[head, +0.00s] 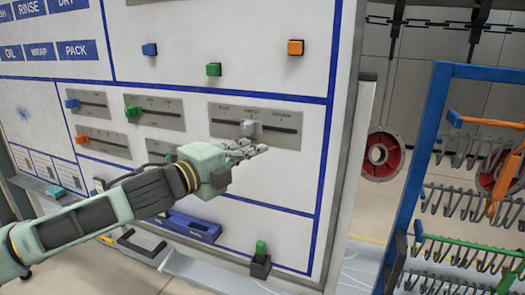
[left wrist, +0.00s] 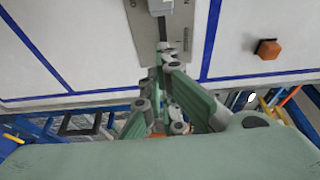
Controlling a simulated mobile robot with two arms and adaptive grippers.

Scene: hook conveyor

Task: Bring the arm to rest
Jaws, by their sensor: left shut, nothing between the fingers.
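My left arm reaches in from the left in the head view, across the front of a white control panel (head: 230,25). My left gripper (head: 262,149) is shut and empty. It is just below the right-hand slider plate (head: 285,110), whose grey knob (head: 248,127) stands left of the slot's middle. In the left wrist view my gripper's fingers (left wrist: 165,55) come together near the slot, apart from the grey knob (left wrist: 160,6) at the top edge. Whether the fingertips touch the panel I cannot tell. My right gripper is in neither view.
Blue (head: 149,49), green (head: 213,69) and orange (head: 295,47) buttons stick out above the sliders. A blue rack (head: 445,70) with several hooks stands at the right. A blue tray-like item (head: 195,227) and a green-topped switch (head: 260,250) sit low by the panel.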

